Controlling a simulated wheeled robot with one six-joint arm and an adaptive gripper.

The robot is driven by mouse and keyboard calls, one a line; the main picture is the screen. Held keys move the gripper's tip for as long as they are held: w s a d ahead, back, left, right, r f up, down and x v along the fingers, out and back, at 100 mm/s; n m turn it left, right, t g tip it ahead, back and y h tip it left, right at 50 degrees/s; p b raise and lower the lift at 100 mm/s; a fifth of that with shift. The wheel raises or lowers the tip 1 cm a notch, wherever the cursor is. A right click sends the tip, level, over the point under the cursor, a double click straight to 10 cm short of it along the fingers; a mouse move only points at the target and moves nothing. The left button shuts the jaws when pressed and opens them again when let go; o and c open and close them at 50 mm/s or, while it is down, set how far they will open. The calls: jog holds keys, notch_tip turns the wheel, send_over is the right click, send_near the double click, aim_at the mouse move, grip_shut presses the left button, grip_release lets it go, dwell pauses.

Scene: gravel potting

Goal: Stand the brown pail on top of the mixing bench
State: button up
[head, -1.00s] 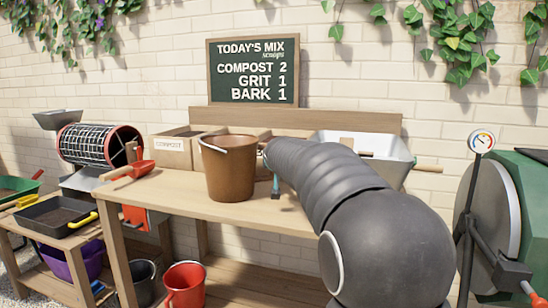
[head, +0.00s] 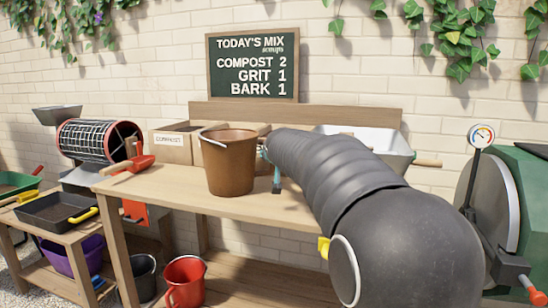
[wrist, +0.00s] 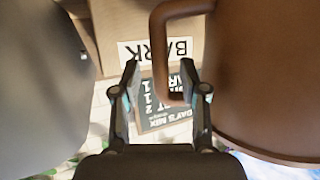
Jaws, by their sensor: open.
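The brown pail (head: 228,168) stands upright on top of the wooden mixing bench (head: 185,194), left of my arm. A light wire handle shows at its upper left side. My gripper is mostly hidden behind my arm in the head view; a teal-tipped part (head: 277,180) shows just right of the pail. In the wrist view my gripper (wrist: 162,92) is open. The brown pail wall (wrist: 265,80) fills the right side there, and a brown loop handle (wrist: 160,45) reaches down between the two fingers, close to the right one. Whether it touches a finger I cannot tell.
A white tub (head: 395,148) is behind my arm. A bin labelled BARK (wrist: 110,25) shows beyond my fingers. A red bucket (head: 185,283) is on the lower shelf.

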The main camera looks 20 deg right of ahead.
jog(key=v, duration=0.9)
jog(key=s+a+f+n+g+y, duration=0.1)
jog(key=s+a+f+g, duration=0.1)
jog(key=s+f, duration=0.6)
jog(key=s+a+f+n+g+y, duration=0.1)
jog(key=s+a+f+g, duration=0.2)
jog(key=s+f, duration=0.5)
jog(key=s+a+f+g+y, duration=0.1)
jog(key=s+a+f+g, duration=0.2)
jog(key=s+f, duration=0.5)
jog(key=shift+s+a+f+n, duration=0.3)
jog(key=shift+s+n, duration=0.1)
jog(key=shift+s, duration=5.65)
